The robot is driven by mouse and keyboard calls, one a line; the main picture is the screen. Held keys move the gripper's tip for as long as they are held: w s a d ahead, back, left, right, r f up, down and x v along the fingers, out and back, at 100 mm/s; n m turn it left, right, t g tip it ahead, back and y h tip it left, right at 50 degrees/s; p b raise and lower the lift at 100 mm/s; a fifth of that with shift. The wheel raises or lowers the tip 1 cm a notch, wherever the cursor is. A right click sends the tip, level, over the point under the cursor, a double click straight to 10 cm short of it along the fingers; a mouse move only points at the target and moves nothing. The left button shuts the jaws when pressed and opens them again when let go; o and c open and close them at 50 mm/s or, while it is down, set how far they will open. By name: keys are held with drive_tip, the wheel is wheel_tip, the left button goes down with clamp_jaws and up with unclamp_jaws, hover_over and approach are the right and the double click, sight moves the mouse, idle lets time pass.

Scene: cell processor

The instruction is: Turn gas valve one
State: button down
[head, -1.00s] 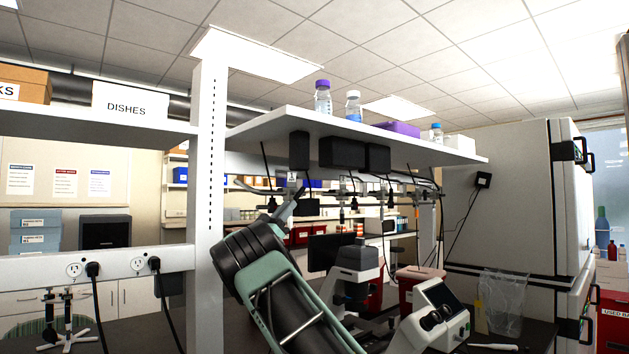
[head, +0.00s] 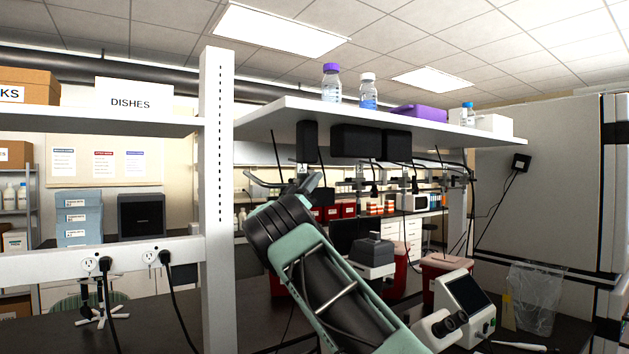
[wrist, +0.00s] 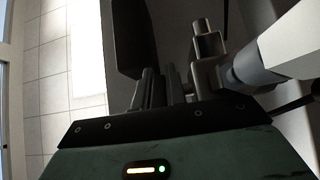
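Under the shelf hangs a row of pipes and fittings; a small white label (head: 303,170) sits by the nearest one, its number unreadable. I cannot tell for sure which is gas valve one. My arm reaches up toward this nearest fitting, and my gripper (head: 308,182) shows there only as a small grey slanted shape. In the wrist view my gripper (wrist: 165,88) shows two dark fingers close together, with nothing clearly held. A grey metal fitting with a square end (wrist: 208,48) is just right of the fingers; whether they touch is unclear.
The white shelf (head: 400,128) holds bottles and a purple box, with black boxes (head: 357,142) beneath it. A white post (head: 216,200) stands left of my arm. A large white cabinet (head: 550,190) is at the right.

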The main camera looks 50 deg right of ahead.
drive_tip(key=shift+y, duration=0.3)
drive_tip(key=shift+s+d+t+y, duration=0.1)
drive_tip(key=shift+d+t+y, duration=0.15)
drive_tip(key=shift+y, duration=0.65)
drive_tip(key=shift+t+y+p, duration=0.25)
drive_tip(key=shift+y+p, duration=0.45)
drive_tip(key=shift+p, duration=0.05)
drive_tip(key=y+p, duration=0.3)
drive_tip(key=shift+d+f+t+p, duration=0.15)
drive_tip(key=shift+t+p, duration=0.15)
drive_tip(key=shift+t, duration=0.1)
drive_tip(key=shift+f+t+y+p, duration=0.45)
drive_tip(key=shift+y+p, duration=0.65)
drive_tip(key=shift+p, duration=0.3)
drive_tip(key=shift+f, duration=0.1)
drive_tip(key=c, duration=1.7)
unclamp_jaws()
